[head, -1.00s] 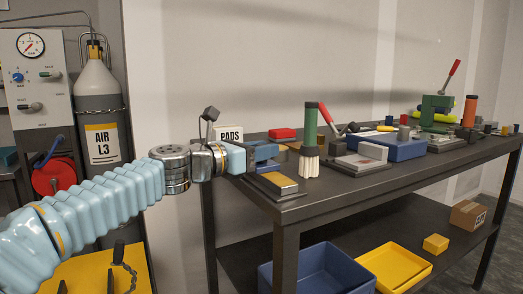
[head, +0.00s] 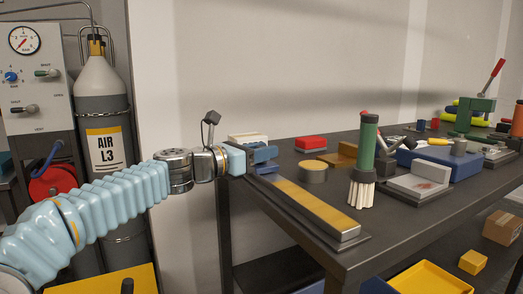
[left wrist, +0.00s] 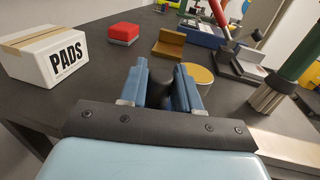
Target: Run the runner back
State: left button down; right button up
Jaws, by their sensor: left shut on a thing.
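The slide rail (head: 310,207), with a yellow top strip and a grey base, lies along the near left edge of the bench. My left gripper (head: 262,155) is at its far left end, its blue fingers shut on the runner's dark upright knob. In the left wrist view the knob (left wrist: 157,93) stands between the fingers of the gripper (left wrist: 162,85). The runner's body is mostly hidden by the gripper. Most of the yellow strip lies bare to the right of the gripper. My right gripper is not in view.
A PADS box (left wrist: 55,55) stands beside the gripper. A round tin (head: 313,173), a red block (head: 310,143) and a brown angled block (head: 343,155) stand behind the rail. A green-handled brush (head: 367,150) stands upright right of it. Bins sit on the shelf below.

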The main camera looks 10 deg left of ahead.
pick_arm(q)
jog(key=shift+w+a, duration=0.15)
jog(key=shift+a, duration=0.1)
jog(key=shift+r, duration=0.1)
jog(key=c, duration=0.9)
grip_release()
jog(key=shift+w, duration=0.1)
jog(key=shift+c, duration=0.2)
jog(key=shift+s+a, duration=0.15)
jog(key=shift+s, duration=0.05)
jog(key=b+v, duration=0.1)
jog(key=v, duration=1.2)
jog(key=shift+s+b, duration=0.2)
jog(key=shift+b, duration=0.2)
jog(key=shift+a, duration=0.15)
